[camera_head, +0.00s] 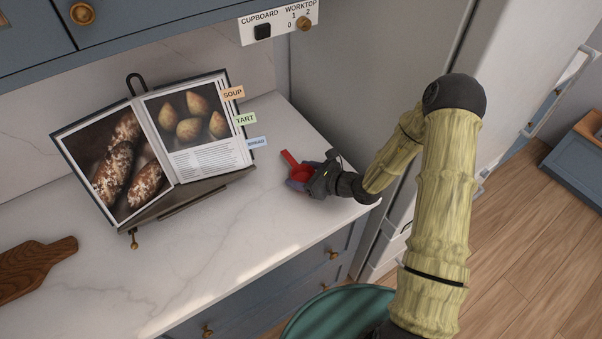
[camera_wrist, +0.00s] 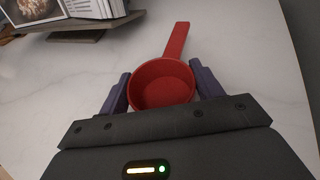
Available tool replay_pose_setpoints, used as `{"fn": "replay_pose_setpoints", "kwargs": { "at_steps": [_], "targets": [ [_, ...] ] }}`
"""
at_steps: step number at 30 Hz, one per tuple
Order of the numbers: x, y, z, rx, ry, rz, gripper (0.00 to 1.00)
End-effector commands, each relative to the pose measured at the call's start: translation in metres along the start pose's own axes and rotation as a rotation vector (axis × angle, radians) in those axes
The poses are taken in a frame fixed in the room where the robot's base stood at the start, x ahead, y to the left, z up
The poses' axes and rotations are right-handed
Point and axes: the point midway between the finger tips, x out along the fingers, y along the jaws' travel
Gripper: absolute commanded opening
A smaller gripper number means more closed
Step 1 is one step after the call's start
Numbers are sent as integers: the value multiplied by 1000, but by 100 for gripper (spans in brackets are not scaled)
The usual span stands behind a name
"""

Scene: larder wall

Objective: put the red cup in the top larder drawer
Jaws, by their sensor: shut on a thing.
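The red cup (camera_head: 301,172) is a small round scoop with a straight handle, over the right end of the marble worktop. In the wrist view the cup (camera_wrist: 163,84) has its open, empty bowl between the two purple fingers, with its handle pointing away from me. My gripper (camera_head: 305,182) is shut on the bowl. I cannot tell whether the cup touches the worktop. Blue drawer fronts with brass knobs (camera_head: 333,254) are below the worktop edge. I cannot tell which is the top larder drawer.
An open cookbook (camera_head: 203,160) on a stand is left of the cup. A wooden board (camera_head: 33,264) lies at the far left. A tall pale appliance or cabinet (camera_head: 405,62) stands right of the worktop. A green round thing (camera_head: 335,312) is below in front.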

Motion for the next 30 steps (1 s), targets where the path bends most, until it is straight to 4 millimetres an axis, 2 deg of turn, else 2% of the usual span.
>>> {"fn": "replay_pose_setpoints", "kwargs": {
  "at_steps": [4, 5, 8, 20, 25, 30],
  "targets": [
    [1, -1, -3, 1, 0, -1, 39],
    [0, -1, -3, 1, 0, -1, 69],
    [1, 0, -2, 0, 0, 0, 87],
    [0, 2, 1, -2, 1, 5, 87],
    [-22, 1, -1, -2, 1, 1, 87],
    [-56, 0, -2, -2, 1, -1, 87]
  ]
}}
